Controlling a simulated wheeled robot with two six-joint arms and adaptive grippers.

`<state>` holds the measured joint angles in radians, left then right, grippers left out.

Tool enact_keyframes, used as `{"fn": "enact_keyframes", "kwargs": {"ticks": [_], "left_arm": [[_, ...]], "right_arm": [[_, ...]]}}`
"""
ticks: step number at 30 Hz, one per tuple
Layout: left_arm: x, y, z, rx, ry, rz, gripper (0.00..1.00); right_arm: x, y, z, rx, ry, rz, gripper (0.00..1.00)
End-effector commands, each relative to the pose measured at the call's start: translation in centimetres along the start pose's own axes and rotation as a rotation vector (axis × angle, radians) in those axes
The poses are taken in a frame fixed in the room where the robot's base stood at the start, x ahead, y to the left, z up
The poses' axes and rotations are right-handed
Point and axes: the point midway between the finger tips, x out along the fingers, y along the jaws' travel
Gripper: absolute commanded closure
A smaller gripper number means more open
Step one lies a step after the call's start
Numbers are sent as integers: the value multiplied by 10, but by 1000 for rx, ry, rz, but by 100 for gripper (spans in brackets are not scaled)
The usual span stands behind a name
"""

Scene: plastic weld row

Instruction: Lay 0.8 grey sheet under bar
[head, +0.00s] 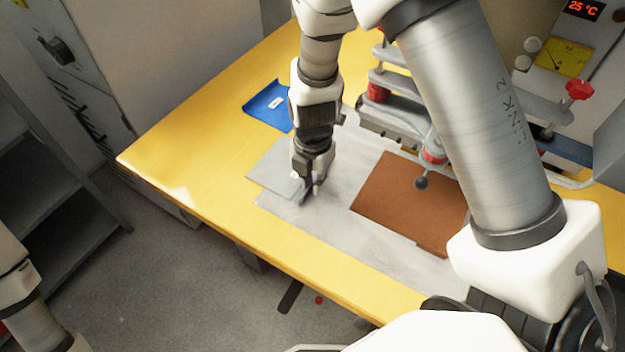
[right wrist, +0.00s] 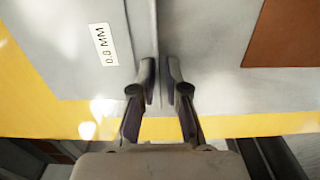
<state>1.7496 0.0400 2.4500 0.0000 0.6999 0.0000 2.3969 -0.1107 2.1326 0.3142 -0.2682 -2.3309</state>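The grey sheet (head: 272,166) lies flat at the table's front left, over the edge of a pale grey work surface (head: 385,250). Its white 0.8 MM label (right wrist: 104,44) shows in the right wrist view. My right gripper (head: 308,192) points down at the sheet's right edge. In the right wrist view, its fingertips (right wrist: 160,78) stand close together with a narrow gap between them, and the sheet's edge runs into that gap. I see no firm contact. The bar (head: 400,122) of the red-knobbed machine is partly hidden by my arm. My left gripper is out of view.
A brown sheet (head: 405,200) lies on the work surface, right of my gripper and in front of the bar. A blue sheet (head: 266,104) lies on the yellow table (head: 190,150) behind the grey one. The table's front left is clear.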

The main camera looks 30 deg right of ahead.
Motion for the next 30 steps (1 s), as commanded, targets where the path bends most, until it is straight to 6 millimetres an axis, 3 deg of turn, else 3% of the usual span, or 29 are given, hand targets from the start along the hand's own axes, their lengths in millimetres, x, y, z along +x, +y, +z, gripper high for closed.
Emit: {"fn": "enact_keyframes", "kwargs": {"ticks": [9,13,24,30], "left_arm": [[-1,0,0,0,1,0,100],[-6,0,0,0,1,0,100],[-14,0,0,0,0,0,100],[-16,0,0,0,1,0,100]], "right_arm": [[-1,0,0,1,0,0,69],[-11,1,0,1,-1,3,69],[-100,1,0,0,-2,5,69],[-123,0,0,0,0,1,69]]}}
